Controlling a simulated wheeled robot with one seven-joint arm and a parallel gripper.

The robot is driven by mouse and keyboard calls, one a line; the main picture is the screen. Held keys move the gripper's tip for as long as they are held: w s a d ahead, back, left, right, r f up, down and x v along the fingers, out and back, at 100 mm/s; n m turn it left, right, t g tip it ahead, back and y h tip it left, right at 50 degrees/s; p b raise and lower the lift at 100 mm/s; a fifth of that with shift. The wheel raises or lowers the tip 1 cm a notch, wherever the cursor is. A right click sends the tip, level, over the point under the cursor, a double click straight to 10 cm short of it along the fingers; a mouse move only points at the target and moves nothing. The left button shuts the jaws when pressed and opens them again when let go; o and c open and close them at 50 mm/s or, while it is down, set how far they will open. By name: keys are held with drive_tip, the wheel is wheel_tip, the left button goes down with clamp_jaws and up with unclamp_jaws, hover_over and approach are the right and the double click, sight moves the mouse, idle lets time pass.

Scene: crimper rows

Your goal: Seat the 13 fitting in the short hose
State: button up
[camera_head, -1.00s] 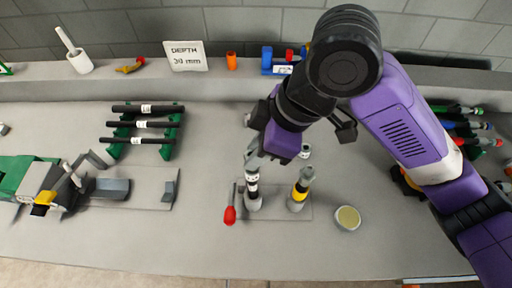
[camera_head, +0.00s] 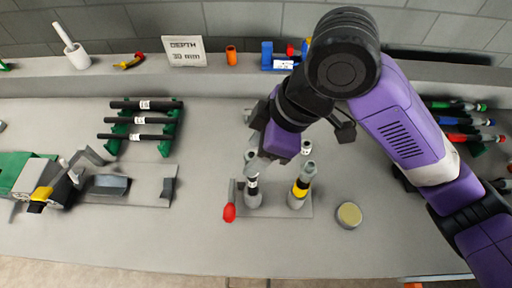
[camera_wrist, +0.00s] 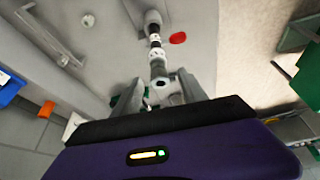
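A short black hose (camera_head: 253,187) with white bands stands upright in the left grey holder on a small plate (camera_head: 275,209). It also shows in the wrist view (camera_wrist: 157,67). A grey fitting (camera_wrist: 163,89) sits in line at its near end; its number is unreadable. My gripper (camera_wrist: 161,80) has its fingers on either side of the fitting and hose end, apparently with gaps. In the head view, my gripper (camera_head: 258,162) is above the left holder, partly hidden by my wrist. Seating depth cannot be judged.
A red handle (camera_head: 229,212) is at the plate's left. A round tin (camera_head: 349,215) lies farther right. Black hoses rest on a green rack (camera_head: 165,148). A depth sign (camera_head: 185,51) stands behind.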

drive_tip(key=v, duration=0.7)
drive_tip(key=shift+r, duration=0.35)
drive_tip(key=shift+d, duration=0.15)
